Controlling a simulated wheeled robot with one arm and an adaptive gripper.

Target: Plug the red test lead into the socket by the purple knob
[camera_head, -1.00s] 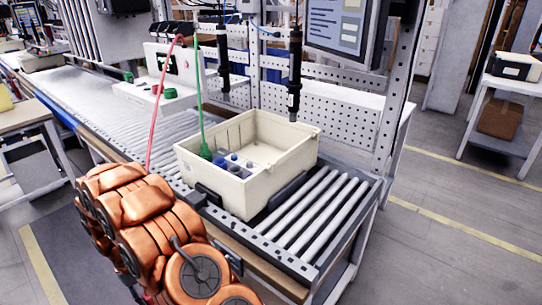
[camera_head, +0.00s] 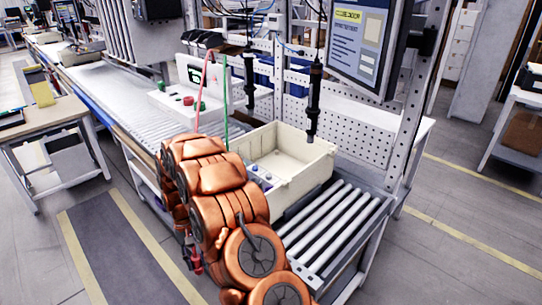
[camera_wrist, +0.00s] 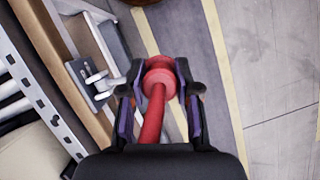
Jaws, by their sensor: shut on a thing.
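The red test lead (camera_head: 203,85) runs down from the tester at the back and passes behind my orange arm. In the wrist view its red plug and cable (camera_wrist: 158,88) sit between the fingers of my gripper (camera_wrist: 160,75), which is shut on them. Floor and the conveyor's side rail show beyond, so the plug is out beside the conveyor, away from the bin. The cream bin (camera_head: 305,172) holds a panel with small bluish knobs (camera_head: 256,168). I cannot tell which is the purple knob, and the sockets are hidden or too small to make out.
The green lead (camera_head: 226,115) hangs down toward the bin, its lower end hidden by my arm. A tester (camera_head: 190,72) stands behind the conveyor. A dark hanging screwdriver (camera_head: 313,100) is over the bin's far side. Conveyor rollers (camera_head: 345,215) to the right are bare.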

